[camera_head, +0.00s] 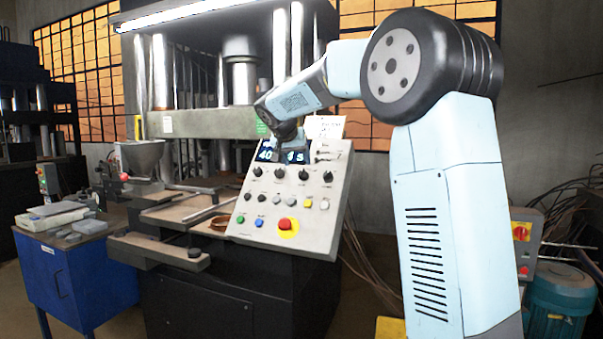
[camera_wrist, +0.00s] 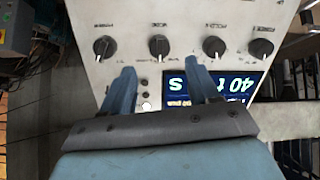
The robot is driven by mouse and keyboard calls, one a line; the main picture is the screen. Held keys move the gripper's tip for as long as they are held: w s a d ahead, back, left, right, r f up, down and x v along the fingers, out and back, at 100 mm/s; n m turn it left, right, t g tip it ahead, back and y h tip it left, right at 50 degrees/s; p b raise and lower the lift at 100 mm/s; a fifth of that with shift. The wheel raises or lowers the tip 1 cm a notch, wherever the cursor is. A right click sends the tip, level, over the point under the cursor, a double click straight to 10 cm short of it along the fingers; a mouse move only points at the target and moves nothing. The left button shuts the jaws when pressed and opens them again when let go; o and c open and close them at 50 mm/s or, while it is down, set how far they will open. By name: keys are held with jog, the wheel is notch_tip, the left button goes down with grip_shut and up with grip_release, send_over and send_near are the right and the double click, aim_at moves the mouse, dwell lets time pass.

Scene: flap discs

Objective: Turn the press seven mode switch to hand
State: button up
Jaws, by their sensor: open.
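The press control panel (camera_head: 290,215) is a light, tilted board with a row of black rotary knobs below a lit display. The knobs include one second from the right (camera_head: 303,174); it also shows in the wrist view (camera_wrist: 160,45). My gripper (camera_head: 288,143) is over the display at the panel's upper part. In the wrist view my open gripper (camera_wrist: 160,80) has nothing between its fingers. That knob appears just past the fingertips, between their lines. The fingers partly cover the display (camera_wrist: 240,84).
Lower on the panel are small switches, a blue button (camera_head: 260,223) and a red emergency stop on yellow (camera_head: 287,226). A blue cabinet (camera_head: 80,280) stands at the left. A blue-green motor (camera_head: 560,300) and cables are at the right.

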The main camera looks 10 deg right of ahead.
aim_at(300, 172)
jog(key=x, duration=0.7)
jog(key=shift+c, duration=0.3)
jog(key=c, duration=1)
jog(key=shift+o, duration=0.2)
jog(key=shift+n, duration=0.3)
jog(key=n, duration=0.4)
jog(key=shift+a, duration=0.1)
jog(key=shift+a+f+n+g+h, duration=0.1)
jog(key=shift+n+g+h, duration=0.2)
jog(key=shift+n, duration=1.7)
